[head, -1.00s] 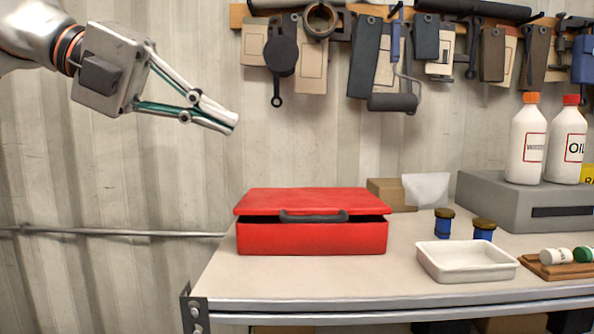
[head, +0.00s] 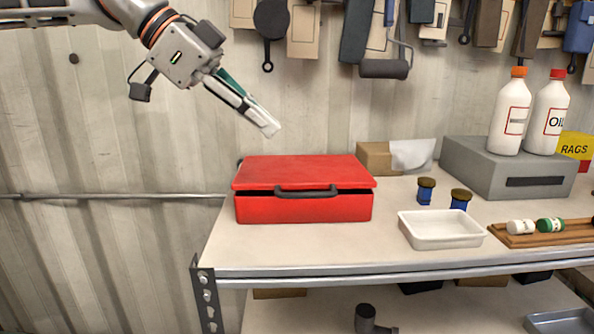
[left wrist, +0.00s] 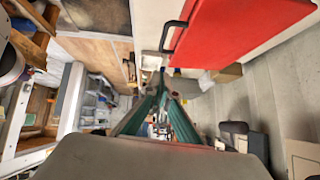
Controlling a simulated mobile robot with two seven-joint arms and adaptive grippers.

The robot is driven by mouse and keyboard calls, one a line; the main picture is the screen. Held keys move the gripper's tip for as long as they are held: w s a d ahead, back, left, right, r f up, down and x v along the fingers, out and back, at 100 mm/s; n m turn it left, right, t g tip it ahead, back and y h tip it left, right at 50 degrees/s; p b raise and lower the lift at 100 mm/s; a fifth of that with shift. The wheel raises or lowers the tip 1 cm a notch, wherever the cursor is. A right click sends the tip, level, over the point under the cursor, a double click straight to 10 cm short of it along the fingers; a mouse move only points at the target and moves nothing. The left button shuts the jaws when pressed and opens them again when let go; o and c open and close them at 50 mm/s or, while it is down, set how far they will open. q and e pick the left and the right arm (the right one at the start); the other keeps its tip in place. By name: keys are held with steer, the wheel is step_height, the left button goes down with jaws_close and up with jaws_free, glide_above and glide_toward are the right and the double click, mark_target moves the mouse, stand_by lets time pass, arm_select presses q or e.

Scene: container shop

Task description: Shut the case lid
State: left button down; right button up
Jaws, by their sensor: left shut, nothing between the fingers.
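The red case (head: 303,208) stands at the left end of the workbench in the head view. Its red lid (head: 303,170) is nearly down, with a dark gap along the front and right edges. A dark handle (head: 306,191) is at the front. My left gripper (head: 270,130) is shut and empty, above and behind the lid's front edge, pointing down to the right and apart from the lid. In the left wrist view the red lid (left wrist: 235,30) fills the upper right, and the gripper fingers (left wrist: 162,85) come together below it. My right gripper is not in view.
A white tray (head: 440,242), two blue jars (head: 425,191), a cardboard box (head: 375,158) and a grey box (head: 505,168) with two white bottles (head: 510,115) stand to the right. Tools hang on the wall behind. The bench front (head: 320,255) is clear.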

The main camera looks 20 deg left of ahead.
arm_select(q)
glide_above(297, 195)
step_height(297, 195, down, 5)
step_height(297, 195, down, 3)
steer(key=shift+w+f+p, duration=0.1)
steer(key=shift+p, duration=0.55)
steer(key=shift+f, duration=0.5)
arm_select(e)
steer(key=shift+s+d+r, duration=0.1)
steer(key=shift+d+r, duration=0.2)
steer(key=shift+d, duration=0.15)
arm_select(q)
steer(key=shift+f+b, duration=0.4)
steer(key=shift+b, duration=0.2)
steer(key=f+b, duration=0.2)
steer(key=shift+s+b, duration=0.2)
steer(key=shift+b, duration=0.15)
steer(key=shift+s, duration=0.1)
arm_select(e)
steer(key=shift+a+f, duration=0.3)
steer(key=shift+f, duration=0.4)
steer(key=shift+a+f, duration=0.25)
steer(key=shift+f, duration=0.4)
